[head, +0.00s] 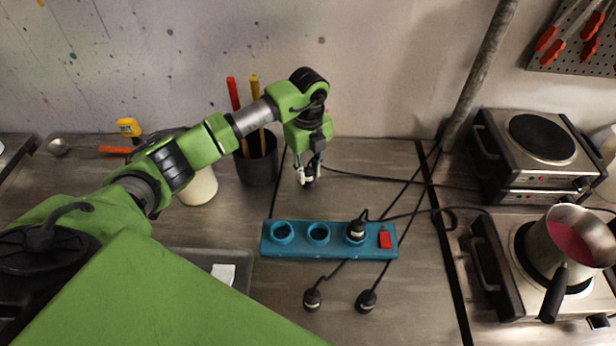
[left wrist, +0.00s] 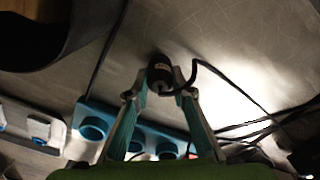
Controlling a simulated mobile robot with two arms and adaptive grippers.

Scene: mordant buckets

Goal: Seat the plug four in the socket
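My left gripper (head: 309,178) is shut on a black plug (left wrist: 160,72), above the table behind the power strip. The plug sits between the fingertips in the left wrist view, its cord trailing right; I cannot read a number on it. The blue power strip (head: 340,252) has a row of round sockets. The left socket (head: 282,233) and middle socket (head: 319,233) are empty. A black plug (head: 356,231) stands in the right socket, beside a red switch (head: 385,240). The strip also shows in the left wrist view (left wrist: 85,112), partly behind the fingers. My right gripper is not in view.
Two black plugs, left (head: 312,299) and right (head: 366,300), lie in front of the strip. Cords cross the table to the right. A dark pot with red and yellow tools (head: 258,165) stands behind left. Hot plates (head: 530,140) and a saucepan (head: 568,236) are at right.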

